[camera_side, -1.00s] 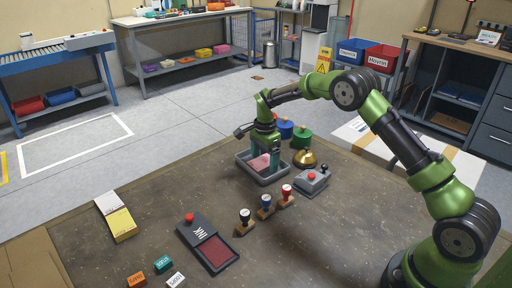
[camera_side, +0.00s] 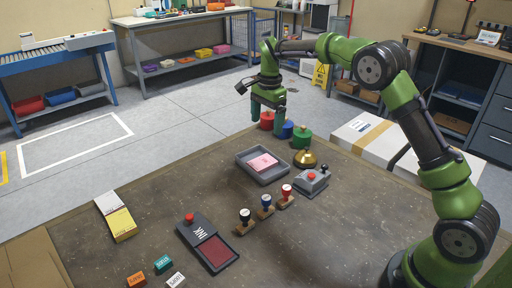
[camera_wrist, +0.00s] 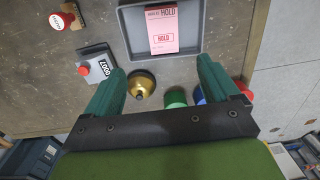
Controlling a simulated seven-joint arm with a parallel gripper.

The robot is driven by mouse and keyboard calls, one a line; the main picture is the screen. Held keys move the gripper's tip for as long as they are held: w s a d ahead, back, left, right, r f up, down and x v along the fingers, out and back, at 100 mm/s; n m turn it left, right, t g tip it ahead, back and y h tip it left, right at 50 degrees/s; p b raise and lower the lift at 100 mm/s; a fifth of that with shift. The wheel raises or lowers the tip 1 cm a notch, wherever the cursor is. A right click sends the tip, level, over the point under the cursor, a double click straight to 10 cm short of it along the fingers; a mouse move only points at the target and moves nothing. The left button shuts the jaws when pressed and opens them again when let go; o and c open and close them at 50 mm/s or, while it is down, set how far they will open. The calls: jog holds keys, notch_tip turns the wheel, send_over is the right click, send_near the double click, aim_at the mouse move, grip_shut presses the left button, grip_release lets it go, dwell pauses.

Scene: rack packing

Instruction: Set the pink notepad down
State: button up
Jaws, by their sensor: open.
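The pink notepad (camera_side: 262,162) lies flat inside the grey tray (camera_side: 277,179) on the table. In the wrist view the notepad (camera_wrist: 178,31) shows a printed "HOLD" label, with the tray (camera_wrist: 131,44) around it. My gripper (camera_side: 268,118) is open and empty, raised above the table behind the tray and apart from the notepad. Its two green fingers also show spread apart in the wrist view (camera_wrist: 160,82).
A brass bell (camera_side: 305,158) and a grey device with a red button (camera_side: 311,180) stand right of the tray. Red, blue and green round pieces (camera_side: 302,137) stand behind it. Stamps (camera_side: 266,206) and an ink pad (camera_side: 217,253) are in front.

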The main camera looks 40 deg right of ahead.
jog(key=s+a+r+n+t, duration=0.2)
jog(key=s+a+r+n, duration=0.15)
jog(key=s+r, duration=0.5)
jog(key=s+a+n+t+y, duration=0.1)
jog(key=s+n, duration=0.4)
jog(key=s, duration=0.5)
jog(key=s+a+n+t, duration=0.3)
jog(key=s+a+n, duration=0.1)
jog(key=s, duration=0.7)
jog(key=shift+s+a+r+n+t+y, duration=0.2)
jog(key=shift+s+r+n+t+y, duration=0.15)
jog(key=shift+n, duration=0.5)
jog(key=shift+c, duration=0.4)
